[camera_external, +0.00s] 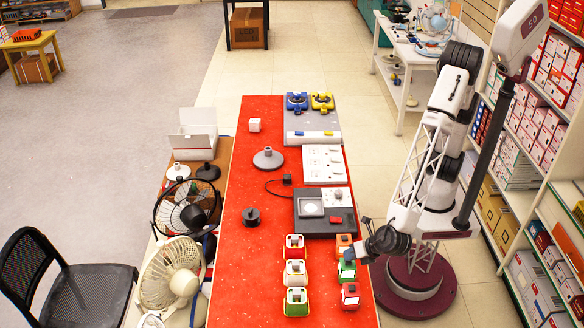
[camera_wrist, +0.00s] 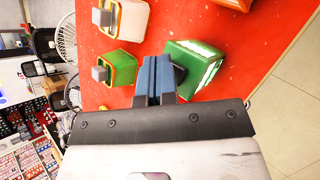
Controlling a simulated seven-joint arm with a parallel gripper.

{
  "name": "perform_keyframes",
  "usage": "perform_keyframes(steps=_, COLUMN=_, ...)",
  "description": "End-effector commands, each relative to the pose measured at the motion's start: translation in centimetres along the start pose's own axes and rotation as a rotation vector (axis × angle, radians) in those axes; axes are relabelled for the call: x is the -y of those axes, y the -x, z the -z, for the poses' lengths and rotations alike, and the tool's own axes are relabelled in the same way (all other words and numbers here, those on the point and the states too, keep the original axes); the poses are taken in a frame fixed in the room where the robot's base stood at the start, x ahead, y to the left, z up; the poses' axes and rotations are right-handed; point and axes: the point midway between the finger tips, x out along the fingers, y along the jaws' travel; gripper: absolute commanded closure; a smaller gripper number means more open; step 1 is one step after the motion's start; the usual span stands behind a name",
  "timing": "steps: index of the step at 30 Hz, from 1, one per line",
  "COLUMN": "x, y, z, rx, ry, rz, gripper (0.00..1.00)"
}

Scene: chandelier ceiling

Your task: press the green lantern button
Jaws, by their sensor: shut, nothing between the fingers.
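A solid green lantern (camera_external: 347,271) stands in the right column of lanterns on the red table. In the wrist view the green lantern (camera_wrist: 197,62) is tilted in the picture, with bright panels on its side. My gripper (camera_external: 351,253) is shut and empty, its tips at the top of this lantern. In the wrist view the blue fingertips (camera_wrist: 156,70) cover its left edge, so I cannot see its button or tell whether they touch it.
An orange lantern (camera_external: 344,242) and a red lantern (camera_external: 350,297) flank the green one closely. A red-framed lantern (camera_external: 294,244) and an orange-framed lantern (camera_external: 294,268) stand to the left. A dark control panel (camera_external: 325,229) lies behind. The red table (camera_external: 250,285) is clear at front left.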

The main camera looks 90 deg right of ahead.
Motion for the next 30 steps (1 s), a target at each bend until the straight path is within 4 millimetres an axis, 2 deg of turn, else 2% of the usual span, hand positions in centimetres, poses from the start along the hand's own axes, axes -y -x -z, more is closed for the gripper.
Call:
perform_keyframes(steps=17, x=0.17, y=-0.23, z=0.17, rx=0.0, ry=0.0, rz=0.0, gripper=1.0)
perform_keyframes(steps=30, x=-0.47, y=0.65, z=-0.46, rx=-0.001, ry=-0.001, rz=0.0, gripper=1.0)
